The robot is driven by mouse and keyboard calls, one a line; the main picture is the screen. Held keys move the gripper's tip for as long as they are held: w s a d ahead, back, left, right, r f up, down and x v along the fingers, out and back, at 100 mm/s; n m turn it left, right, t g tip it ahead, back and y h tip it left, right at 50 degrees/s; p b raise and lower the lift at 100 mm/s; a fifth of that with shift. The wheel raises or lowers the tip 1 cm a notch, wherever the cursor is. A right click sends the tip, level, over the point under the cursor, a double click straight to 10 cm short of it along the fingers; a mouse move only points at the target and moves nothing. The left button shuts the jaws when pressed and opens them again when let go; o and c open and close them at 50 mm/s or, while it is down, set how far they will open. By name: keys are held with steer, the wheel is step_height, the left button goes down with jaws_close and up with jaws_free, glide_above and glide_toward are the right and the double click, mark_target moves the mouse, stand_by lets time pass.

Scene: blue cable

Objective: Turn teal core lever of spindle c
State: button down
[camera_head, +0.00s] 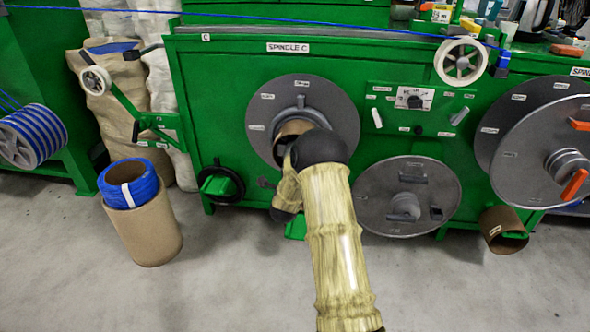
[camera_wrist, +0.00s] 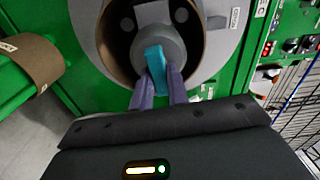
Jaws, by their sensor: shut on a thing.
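The teal core lever (camera_wrist: 154,58) shows in the wrist view, standing out from the grey hub (camera_wrist: 168,42) at the centre of spindle C. My gripper (camera_wrist: 158,75) has its two purple fingers on either side of the lever, shut on it. A brown cardboard core (camera_wrist: 112,42) surrounds the hub. In the head view, the grey disc of spindle C (camera_head: 335,92) is on the green machine under the "SPINDLE C" label (camera_head: 288,47). My arm covers the lever and my gripper there, and part of the core (camera_head: 292,128).
A grey flange disc (camera_head: 385,180) leans against the machine at lower right of the spindle. A black handwheel (camera_head: 222,184) is at its left. A cardboard tube with a blue coil (camera_head: 130,184) stands on the left floor. Front floor is clear.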

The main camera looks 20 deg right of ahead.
steer(key=shift+s+f+m, duration=0.1)
steer(key=shift+f+m, duration=0.05)
steer(key=shift+m, duration=0.35)
steer(key=c, duration=1.4)
jaws_free()
steer(key=shift+o, duration=0.2)
steer(key=p+v, duration=0.3)
steer(key=v, duration=1.4)
steer(key=shift+a, duration=0.2)
